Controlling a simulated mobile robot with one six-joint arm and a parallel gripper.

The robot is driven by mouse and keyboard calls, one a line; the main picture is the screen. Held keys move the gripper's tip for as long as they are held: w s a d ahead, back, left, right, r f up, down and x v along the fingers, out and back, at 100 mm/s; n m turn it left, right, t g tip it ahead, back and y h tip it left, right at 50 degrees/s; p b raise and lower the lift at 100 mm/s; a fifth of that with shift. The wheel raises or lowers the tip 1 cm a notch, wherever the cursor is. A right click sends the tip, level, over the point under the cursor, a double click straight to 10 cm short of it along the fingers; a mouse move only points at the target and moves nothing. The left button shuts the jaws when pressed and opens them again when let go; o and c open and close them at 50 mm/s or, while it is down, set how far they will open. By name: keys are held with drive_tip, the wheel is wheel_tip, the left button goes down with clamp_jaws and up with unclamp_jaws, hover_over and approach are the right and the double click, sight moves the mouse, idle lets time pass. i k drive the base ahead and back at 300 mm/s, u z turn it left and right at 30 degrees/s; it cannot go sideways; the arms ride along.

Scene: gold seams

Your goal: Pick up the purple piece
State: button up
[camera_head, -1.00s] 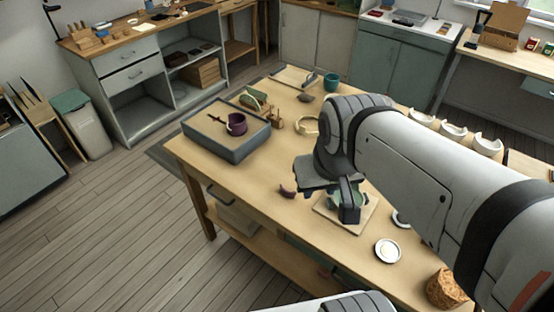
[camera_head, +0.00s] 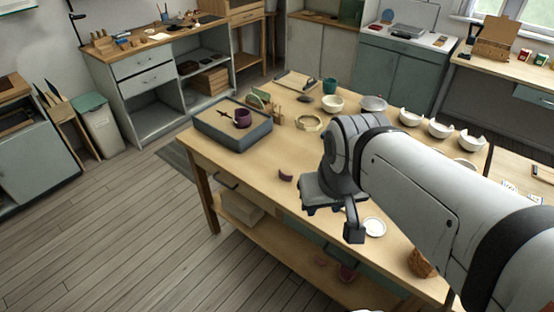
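The purple piece (camera_head: 285,176) is a small, dark, curved shard lying on the wooden table (camera_head: 262,165), near its front edge. A purple cup (camera_head: 242,118) stands on a grey box on the same table. My gripper (camera_head: 332,222) is to the right of the piece and lower in the picture, apart from it and pointing down. One dark finger shows clearly; the other is mostly hidden, so the opening cannot be judged. I see nothing held. My gripper and arm hide part of the table behind them.
A cream ring (camera_head: 309,122), white bowl (camera_head: 333,103) and teal cup (camera_head: 329,86) are farther back. A white dish (camera_head: 373,227) is right of my gripper. Several broken white bowls line the right. Table around the piece is clear.

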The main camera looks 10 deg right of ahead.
sight(286, 178)
drive_tip(key=u, duration=2.1)
drive_tip(key=i, duration=2.3)
drive_tip(key=z, duration=3.75)
drive_tip(key=i, duration=0.55)
drive_tip(key=u, duration=0.05)
